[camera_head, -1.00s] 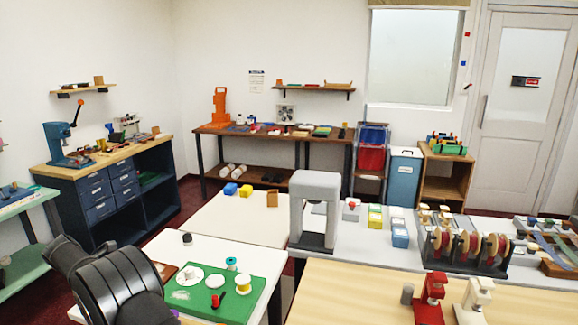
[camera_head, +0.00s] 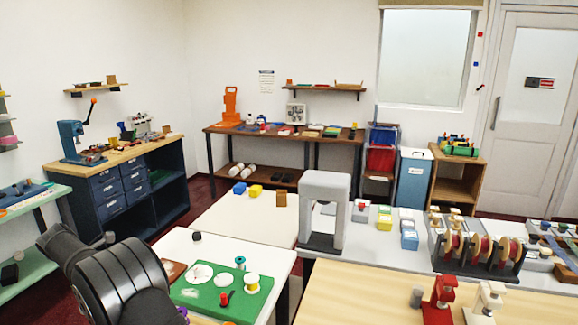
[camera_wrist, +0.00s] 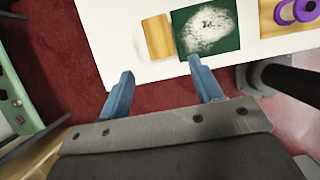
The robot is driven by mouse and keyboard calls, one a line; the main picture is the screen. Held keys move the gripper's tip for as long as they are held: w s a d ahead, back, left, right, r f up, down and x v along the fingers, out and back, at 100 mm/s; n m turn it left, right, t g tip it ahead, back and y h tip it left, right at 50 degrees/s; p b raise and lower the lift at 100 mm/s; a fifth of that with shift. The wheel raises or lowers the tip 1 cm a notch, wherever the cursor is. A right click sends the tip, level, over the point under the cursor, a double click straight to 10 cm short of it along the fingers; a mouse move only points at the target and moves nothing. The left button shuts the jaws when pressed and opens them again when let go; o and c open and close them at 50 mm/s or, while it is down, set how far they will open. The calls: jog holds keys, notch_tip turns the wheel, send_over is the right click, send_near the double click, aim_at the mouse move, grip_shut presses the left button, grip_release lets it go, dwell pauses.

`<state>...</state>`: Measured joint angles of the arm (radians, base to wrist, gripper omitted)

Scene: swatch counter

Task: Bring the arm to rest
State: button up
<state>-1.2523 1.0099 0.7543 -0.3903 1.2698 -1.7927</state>
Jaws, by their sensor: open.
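My gripper (camera_wrist: 160,93) shows in the wrist view with its two blue fingers wide apart and nothing between them. It hangs over the red floor at the edge of a white table (camera_wrist: 105,50). In the head view, only my dark arm shows at the lower left, beside the white table (camera_head: 215,246); the gripper itself is not visible there.
A green board (camera_head: 190,294) with white discs, spools and a red-handled tool lies on the white table. A black knob (camera_head: 196,237) stands behind it. The wrist view shows a dark green mat (camera_wrist: 232,18), a wooden block (camera_wrist: 157,36) and a purple ring (camera_wrist: 300,10).

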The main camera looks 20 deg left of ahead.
jog(key=x, duration=0.8)
jog(key=shift+w+f, duration=0.1)
jog(key=shift+f, duration=0.25)
notch_tip(320, 180, up, 5)
jog(key=shift+w+d+f, duration=0.1)
jog(key=shift+f, duration=0.1)
jog(key=w+d+r, duration=0.6)
jog(key=d+r, duration=0.4)
jog(key=r, duration=0.2)
jog(key=w+d+m+h, duration=0.2)
jog(key=w+d+m, duration=0.3)
jog(key=w+d, duration=2.4)
jog(key=shift+d+f+m+g, duration=0.2)
jog(key=shift+d+m+g, duration=0.15)
jog(key=shift+d, duration=0.65)
jog(key=shift+s+a, duration=0.1)
